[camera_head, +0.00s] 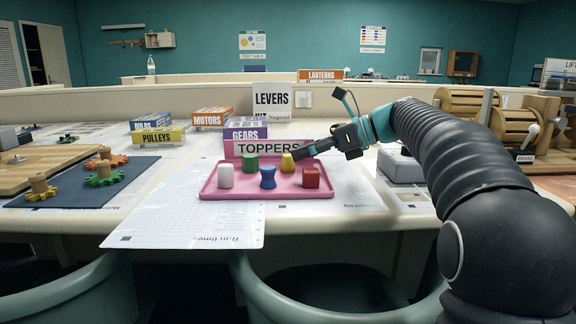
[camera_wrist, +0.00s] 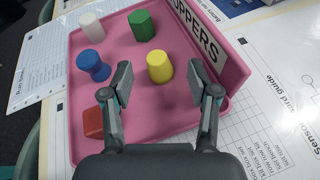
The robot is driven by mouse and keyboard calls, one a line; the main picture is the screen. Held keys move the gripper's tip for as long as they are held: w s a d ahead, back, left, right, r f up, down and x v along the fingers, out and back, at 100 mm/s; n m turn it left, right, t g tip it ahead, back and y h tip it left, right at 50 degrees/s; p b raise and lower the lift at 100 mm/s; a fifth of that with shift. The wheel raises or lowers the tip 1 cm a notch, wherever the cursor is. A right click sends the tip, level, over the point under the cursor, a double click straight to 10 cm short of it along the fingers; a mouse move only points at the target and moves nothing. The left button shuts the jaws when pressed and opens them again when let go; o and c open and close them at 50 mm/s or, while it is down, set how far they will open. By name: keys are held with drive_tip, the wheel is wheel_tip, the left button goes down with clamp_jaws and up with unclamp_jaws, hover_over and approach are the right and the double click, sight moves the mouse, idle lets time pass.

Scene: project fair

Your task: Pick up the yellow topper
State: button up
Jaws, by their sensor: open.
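The yellow topper (camera_head: 287,163) stands on a pink tray (camera_head: 270,199), at the back right of the group, partly behind my gripper in the head view. In the wrist view the yellow topper (camera_wrist: 160,66) is a small upright piece with a round top, lying ahead between my two fingers. My gripper (camera_wrist: 160,85) is open and empty, with one finger on either side of the yellow topper's line. In the head view my gripper (camera_head: 300,152) reaches in from the right, just beside the yellow topper. I cannot tell whether a finger touches it.
Also on the tray are a white topper (camera_head: 225,176), a green topper (camera_head: 250,163), a blue topper (camera_head: 268,177) and a red topper (camera_head: 311,177). The raised TOPPERS sign (camera_head: 270,148) edges the tray's back. A gears box (camera_head: 245,133) stands behind it.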

sight(288, 155)
drive_tip(key=x, duration=0.4)
drive_tip(key=shift+s+a+f, duration=0.1)
drive_tip(key=shift+a+f, duration=0.05)
drive_tip(key=shift+f, duration=0.1)
drive_tip(key=c, duration=1)
drive_tip(key=shift+r, duration=0.1)
